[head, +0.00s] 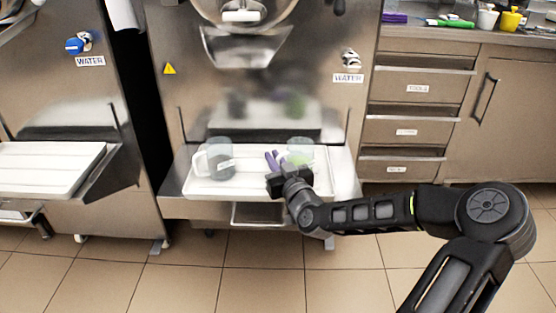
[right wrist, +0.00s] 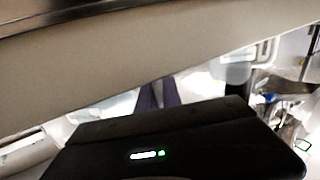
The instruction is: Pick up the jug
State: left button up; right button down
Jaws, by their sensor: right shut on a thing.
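A clear jug with a green tint (head: 301,150) stands on the right part of a white tray (head: 250,188) on the ledge of the middle freezer. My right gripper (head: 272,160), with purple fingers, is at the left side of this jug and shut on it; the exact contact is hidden. A second clear, greyish jug (head: 220,160), handle to the left, stands on the tray's left part, apart from the gripper. In the right wrist view the purple fingers (right wrist: 160,95) are close together, with the greyish jug (right wrist: 238,73) to their right. My left gripper is not in view.
The freezer's steel front (head: 320,110) rises behind the tray. Another freezer with a white tray (head: 45,165) stands at the left. Drawers (head: 410,130) and a counter with cups (head: 488,19) are at the right. The tiled floor in front shows bare.

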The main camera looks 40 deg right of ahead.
notch_tip(320, 180, up, 10)
jog(key=p, duration=0.6)
dwell(0.4)
dwell(1.5)
